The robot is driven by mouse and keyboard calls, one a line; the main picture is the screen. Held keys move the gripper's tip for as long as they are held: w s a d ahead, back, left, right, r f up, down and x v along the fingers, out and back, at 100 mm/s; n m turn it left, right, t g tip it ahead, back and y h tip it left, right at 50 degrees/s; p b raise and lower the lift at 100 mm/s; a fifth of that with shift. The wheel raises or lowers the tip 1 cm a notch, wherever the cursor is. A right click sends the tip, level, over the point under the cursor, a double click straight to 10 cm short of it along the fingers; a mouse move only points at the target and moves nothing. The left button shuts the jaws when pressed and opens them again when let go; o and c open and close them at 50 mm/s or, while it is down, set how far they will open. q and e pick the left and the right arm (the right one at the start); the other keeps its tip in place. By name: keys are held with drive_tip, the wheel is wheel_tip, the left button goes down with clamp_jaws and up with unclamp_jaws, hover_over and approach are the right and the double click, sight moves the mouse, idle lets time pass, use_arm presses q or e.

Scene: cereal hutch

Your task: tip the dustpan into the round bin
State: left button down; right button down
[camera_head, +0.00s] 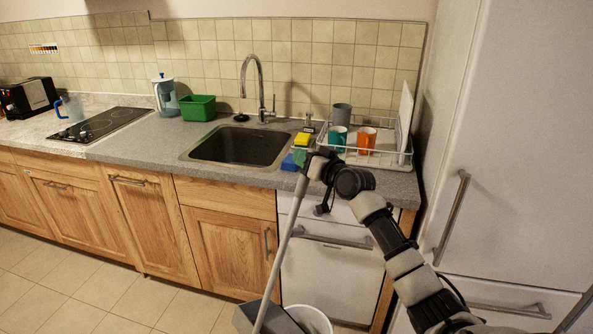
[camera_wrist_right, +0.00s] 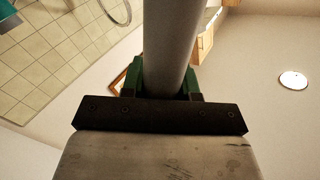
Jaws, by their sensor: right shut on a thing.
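The dustpan is grey with a long grey handle (camera_head: 284,236). Its pan (camera_head: 248,318) is low at the bottom edge of the head view, partly cut off. My right gripper (camera_head: 302,160) is shut on the upper end of the handle, in front of the counter. In the right wrist view the handle (camera_wrist_right: 172,45) runs between the green fingers of the gripper (camera_wrist_right: 165,82). The round white bin (camera_head: 310,318) stands on the floor just right of the pan, cut off by the frame. The pan's contents cannot be made out. My left gripper is not in view.
The counter (camera_head: 232,164) with a sink (camera_head: 238,147) lies behind the handle. A dish rack (camera_head: 383,158) with mugs stands close behind my right gripper. A white fridge (camera_head: 510,150) stands at the right. Tiled floor (camera_head: 90,300) is clear at the left.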

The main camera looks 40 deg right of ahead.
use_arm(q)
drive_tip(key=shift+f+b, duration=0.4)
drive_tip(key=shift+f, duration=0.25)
use_arm(e)
drive_tip(key=shift+w+d+r, duration=0.1)
drive_tip(key=shift+d+r, duration=0.05)
drive_tip(key=shift+d, duration=0.65)
